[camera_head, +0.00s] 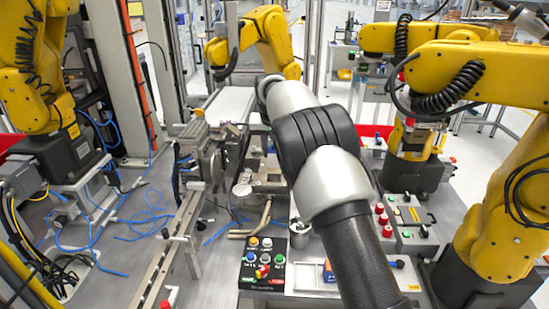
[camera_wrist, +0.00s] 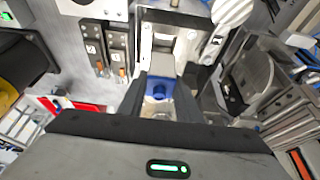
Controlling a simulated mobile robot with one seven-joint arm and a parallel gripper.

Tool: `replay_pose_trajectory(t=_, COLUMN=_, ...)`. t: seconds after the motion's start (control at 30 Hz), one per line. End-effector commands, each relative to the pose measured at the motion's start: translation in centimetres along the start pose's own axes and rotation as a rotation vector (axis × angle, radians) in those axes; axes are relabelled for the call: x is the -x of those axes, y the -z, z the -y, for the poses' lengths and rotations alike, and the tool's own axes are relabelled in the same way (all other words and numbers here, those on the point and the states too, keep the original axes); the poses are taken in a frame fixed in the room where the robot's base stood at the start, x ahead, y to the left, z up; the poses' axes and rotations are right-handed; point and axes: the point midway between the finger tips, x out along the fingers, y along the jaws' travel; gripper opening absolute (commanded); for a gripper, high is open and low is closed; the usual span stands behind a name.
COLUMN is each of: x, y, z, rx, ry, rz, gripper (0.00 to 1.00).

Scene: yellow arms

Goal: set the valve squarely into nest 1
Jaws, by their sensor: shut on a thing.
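In the wrist view, my gripper (camera_wrist: 161,92) is shut on a small blue and silvery piece, which looks like the valve (camera_wrist: 160,89). Its blue top shows between the two dark fingers, and its lower part is partly hidden. A light metal fixture (camera_wrist: 147,42) with a pale block lies just beyond the fingertips. I cannot tell whether the valve touches it. Two dark blocks (camera_wrist: 91,50) with small white labels stand to its left; I cannot make out which place is nest 1. In the head view, my own arm hides the gripper and valve.
In the head view, a button panel (camera_head: 262,262) and a control box (camera_head: 408,222) stand on the bench near my arm. A metal rail (camera_head: 165,262) runs at left beside loose blue cables (camera_head: 95,255). Yellow robot arms (camera_head: 500,75) crowd the right.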

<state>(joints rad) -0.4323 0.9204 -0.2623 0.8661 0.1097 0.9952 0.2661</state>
Motion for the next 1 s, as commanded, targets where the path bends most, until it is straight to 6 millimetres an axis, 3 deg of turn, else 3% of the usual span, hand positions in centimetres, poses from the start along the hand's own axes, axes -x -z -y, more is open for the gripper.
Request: replay_pose_trajectory(t=1.0, x=-5.6, y=-2.3, z=0.0, rx=0.001, ry=0.001, rz=-0.002, gripper=0.03)
